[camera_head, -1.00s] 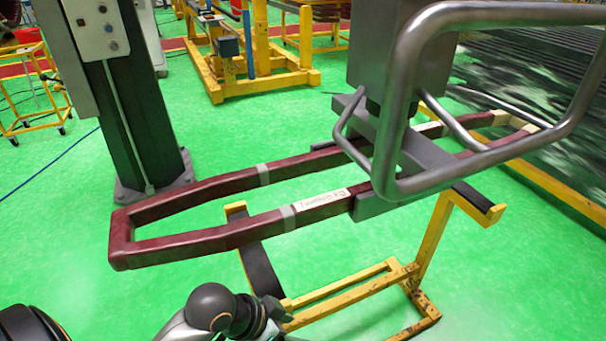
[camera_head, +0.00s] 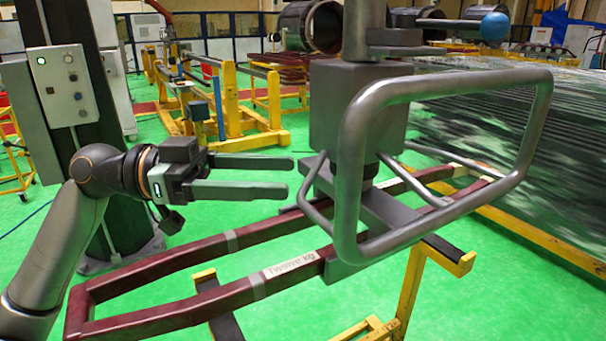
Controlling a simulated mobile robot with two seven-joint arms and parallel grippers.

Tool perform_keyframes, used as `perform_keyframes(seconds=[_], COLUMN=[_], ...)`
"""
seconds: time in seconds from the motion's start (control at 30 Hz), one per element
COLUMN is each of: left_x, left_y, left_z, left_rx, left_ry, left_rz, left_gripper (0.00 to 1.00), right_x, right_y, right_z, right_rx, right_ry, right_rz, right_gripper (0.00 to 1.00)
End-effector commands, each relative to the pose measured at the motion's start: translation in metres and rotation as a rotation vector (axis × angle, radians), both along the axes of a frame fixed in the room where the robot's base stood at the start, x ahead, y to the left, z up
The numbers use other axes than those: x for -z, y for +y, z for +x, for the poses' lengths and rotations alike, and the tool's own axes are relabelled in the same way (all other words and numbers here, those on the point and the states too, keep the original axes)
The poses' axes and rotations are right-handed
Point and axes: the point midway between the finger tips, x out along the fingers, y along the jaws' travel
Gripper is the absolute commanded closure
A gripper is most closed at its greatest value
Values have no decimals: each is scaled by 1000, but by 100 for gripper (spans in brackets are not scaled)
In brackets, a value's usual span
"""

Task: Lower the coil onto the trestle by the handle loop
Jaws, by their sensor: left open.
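The dark red coil (camera_head: 180,316) is a long, narrow loop with pale bands and a white label. It hangs level from a grey lifting device (camera_head: 350,110), whose clamp grips it near the middle. The big steel handle loop (camera_head: 352,200) stands out in front of that device. The yellow trestle (camera_head: 408,290) with dark padded arms is below the coil; I cannot tell whether they touch. My left gripper (camera_head: 292,176) is open and empty, its two fingers pointing right, just left of the device and handle loop, above the coil. My right gripper is not in view.
A dark column with a control box (camera_head: 62,85) stands at the left behind my left arm. A blue ball knob (camera_head: 495,27) sits on a bar above the device. Yellow frames (camera_head: 235,145) stand behind. A striped dark surface (camera_head: 490,135) lies at the right.

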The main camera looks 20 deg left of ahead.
Motion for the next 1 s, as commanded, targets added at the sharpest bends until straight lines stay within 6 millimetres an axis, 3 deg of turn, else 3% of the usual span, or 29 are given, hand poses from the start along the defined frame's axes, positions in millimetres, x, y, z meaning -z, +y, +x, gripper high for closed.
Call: perform_keyframes(seconds=[0.27, 0.53, 0.8, 1.0], left_x=[-3, -4, -3, -1], left_y=[-18, -57, -95, -112], left_z=[6, 21, 34, 42], left_rx=[2, 2, 3, 0], left_ry=[1, 2, 2, 4], left_rz=[-1, -2, -2, -1], left_gripper=[28, 28, 28, 28], right_x=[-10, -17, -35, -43], right_y=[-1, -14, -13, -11], right_z=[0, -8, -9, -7], right_rx=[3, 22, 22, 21], right_ry=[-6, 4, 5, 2], right_rz=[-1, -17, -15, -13], right_gripper=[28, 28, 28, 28])
